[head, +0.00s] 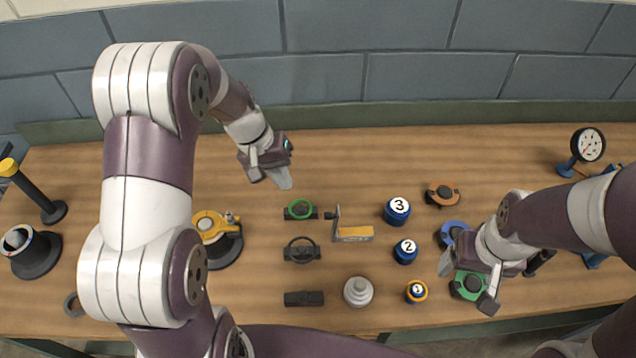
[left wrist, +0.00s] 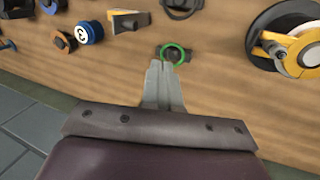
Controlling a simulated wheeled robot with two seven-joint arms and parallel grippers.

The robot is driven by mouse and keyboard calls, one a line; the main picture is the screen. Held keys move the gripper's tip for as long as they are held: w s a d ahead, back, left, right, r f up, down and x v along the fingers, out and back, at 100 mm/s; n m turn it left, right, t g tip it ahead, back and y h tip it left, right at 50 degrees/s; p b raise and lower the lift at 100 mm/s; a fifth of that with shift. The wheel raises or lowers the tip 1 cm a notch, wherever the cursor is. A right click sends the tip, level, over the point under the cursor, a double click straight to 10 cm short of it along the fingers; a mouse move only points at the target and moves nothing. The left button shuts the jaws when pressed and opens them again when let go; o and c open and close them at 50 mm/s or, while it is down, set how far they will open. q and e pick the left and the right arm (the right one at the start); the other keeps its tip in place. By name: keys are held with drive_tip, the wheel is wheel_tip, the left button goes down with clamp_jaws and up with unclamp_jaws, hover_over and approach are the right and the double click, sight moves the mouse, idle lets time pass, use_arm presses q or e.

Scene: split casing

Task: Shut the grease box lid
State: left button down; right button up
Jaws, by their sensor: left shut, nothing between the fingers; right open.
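The box also shows near the top of the left wrist view (left wrist: 122,22). My left gripper (head: 284,182) is shut and empty, above the table, behind and to the left of the box. Its closed fingertips (left wrist: 160,66) show near the green ring in the left wrist view. My right gripper (head: 467,284) is open over the right side, around a green part.
A green-ringed part (head: 300,210) lies just left of the lid. A black handwheel (head: 301,250) and a grey stepped part (head: 358,292) lie in front. Numbered blue cans (head: 397,211) stand to the right. The table strip behind the box is clear.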

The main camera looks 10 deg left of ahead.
use_arm(q)
drive_tip(key=d+f+p, duration=0.3)
drive_tip(key=d+f, duration=0.3)
drive_tip(key=f, duration=0.3)
drive_tip(key=shift+d, duration=0.35)
use_arm(e)
drive_tip(key=r, duration=0.3)
drive_tip(key=shift+s+a+r, duration=0.1)
drive_tip(key=shift+s+r, duration=0.3)
drive_tip(key=shift+a, duration=0.1)
